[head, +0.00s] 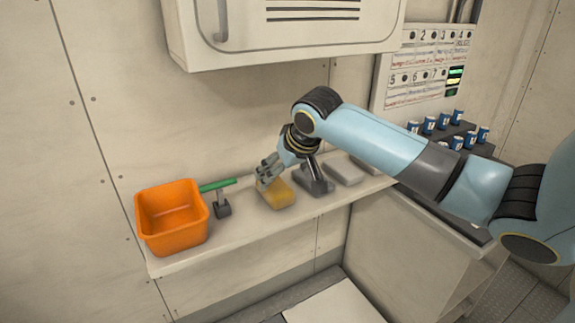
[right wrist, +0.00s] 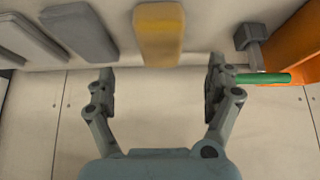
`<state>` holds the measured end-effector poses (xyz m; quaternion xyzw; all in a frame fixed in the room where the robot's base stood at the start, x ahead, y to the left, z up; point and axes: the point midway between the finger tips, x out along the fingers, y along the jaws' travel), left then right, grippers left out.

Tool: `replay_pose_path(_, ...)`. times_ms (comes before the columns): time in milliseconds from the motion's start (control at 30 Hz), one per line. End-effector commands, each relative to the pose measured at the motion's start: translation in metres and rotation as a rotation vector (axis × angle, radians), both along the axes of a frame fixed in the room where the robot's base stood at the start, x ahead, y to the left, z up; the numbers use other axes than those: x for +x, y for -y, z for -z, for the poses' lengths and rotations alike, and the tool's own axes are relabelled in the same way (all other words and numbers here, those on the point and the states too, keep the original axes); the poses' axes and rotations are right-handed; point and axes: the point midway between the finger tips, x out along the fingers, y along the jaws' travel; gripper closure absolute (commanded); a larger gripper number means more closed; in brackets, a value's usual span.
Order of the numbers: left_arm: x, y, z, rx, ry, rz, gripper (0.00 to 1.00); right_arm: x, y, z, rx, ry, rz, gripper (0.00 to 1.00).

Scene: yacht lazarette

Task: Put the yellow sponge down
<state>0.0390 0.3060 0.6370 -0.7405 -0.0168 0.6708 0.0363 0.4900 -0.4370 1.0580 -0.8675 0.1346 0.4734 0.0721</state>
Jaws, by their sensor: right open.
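The yellow sponge (head: 275,194) lies on the narrow wall shelf (head: 239,227), between a green-handled tool and a dark grey block. It also shows at the top middle of the right wrist view (right wrist: 158,34). My right gripper (head: 267,174) is close to the sponge's far end in the head view. In the right wrist view its two fingers (right wrist: 160,90) are spread wide, with nothing between them, and the sponge is beyond the fingertips. My left gripper is in neither view.
An orange bin (head: 172,240) stands at the shelf's left end. Beside it is the green-handled tool (head: 218,186) on a grey block. Right of the sponge are the dark grey block (head: 316,184) and a light grey slab (head: 342,172). A wall cabinet (head: 285,35) overhangs the shelf.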

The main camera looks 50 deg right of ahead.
Motion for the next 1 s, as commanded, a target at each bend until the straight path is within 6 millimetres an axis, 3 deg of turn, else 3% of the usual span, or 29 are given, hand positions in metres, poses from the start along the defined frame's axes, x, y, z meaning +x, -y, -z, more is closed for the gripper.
replay_pose_path(100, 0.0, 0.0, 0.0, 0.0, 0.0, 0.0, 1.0, -0.01, -0.003, -0.017, -0.001, 0.001, -0.001, 0.13)
replay_pose_path(300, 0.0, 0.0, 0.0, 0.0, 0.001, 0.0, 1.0, -0.017, -0.006, -0.028, 0.0, -0.001, 0.0, 0.13)
replay_pose_path(867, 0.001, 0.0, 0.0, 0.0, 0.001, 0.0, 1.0, -0.018, -0.006, -0.028, 0.001, -0.001, -0.001, 0.13)
replay_pose_path(1000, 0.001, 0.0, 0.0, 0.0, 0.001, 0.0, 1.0, -0.032, -0.023, -0.018, -0.002, -0.024, -0.034, 0.13)
